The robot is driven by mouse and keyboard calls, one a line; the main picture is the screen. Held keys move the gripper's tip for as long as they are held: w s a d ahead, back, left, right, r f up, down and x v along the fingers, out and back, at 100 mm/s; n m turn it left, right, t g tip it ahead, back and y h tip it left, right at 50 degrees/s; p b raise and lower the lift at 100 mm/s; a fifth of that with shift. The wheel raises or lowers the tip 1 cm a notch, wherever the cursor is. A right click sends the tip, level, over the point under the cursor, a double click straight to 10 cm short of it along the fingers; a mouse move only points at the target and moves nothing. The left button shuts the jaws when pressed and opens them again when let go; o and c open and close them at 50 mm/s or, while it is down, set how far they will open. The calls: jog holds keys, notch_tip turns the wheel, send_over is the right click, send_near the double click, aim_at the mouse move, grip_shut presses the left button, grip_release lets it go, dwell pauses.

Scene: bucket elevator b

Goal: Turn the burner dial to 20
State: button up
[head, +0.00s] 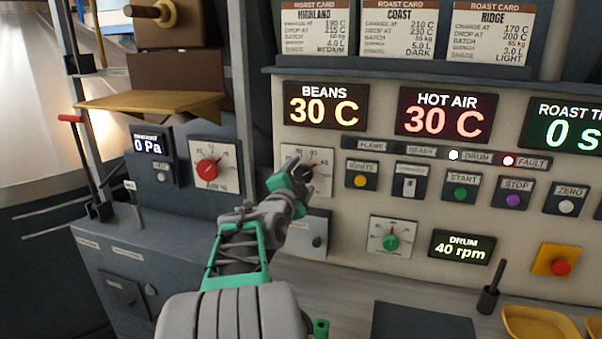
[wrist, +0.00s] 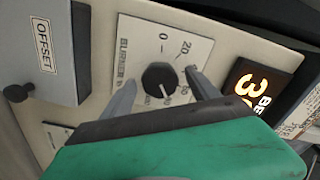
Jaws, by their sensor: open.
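The burner dial (wrist: 159,82) is a black round knob on a white scale plate (wrist: 190,45) in the wrist view. The plate is marked with 0, 20 and higher numbers; I cannot clearly read where the knob points. In the head view the plate (head: 322,158) is partly hidden behind my gripper (head: 292,181). My gripper is open, with grey fingers and a green body. In the wrist view its fingers (wrist: 157,90) stand on either side of the knob, with gaps between them and it. No contact shows.
A red air dial (head: 208,168) is left of the burner plate and a green dial (head: 391,242) is below right. A yellow ignite button (head: 360,181) is close on the right. The beans display (head: 325,105) is above. An offset box (wrist: 43,45) shows beside the plate.

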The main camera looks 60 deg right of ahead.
jog(key=shift+d, duration=0.3)
jog(key=shift+c, duration=0.4)
jog(key=c, duration=1.3)
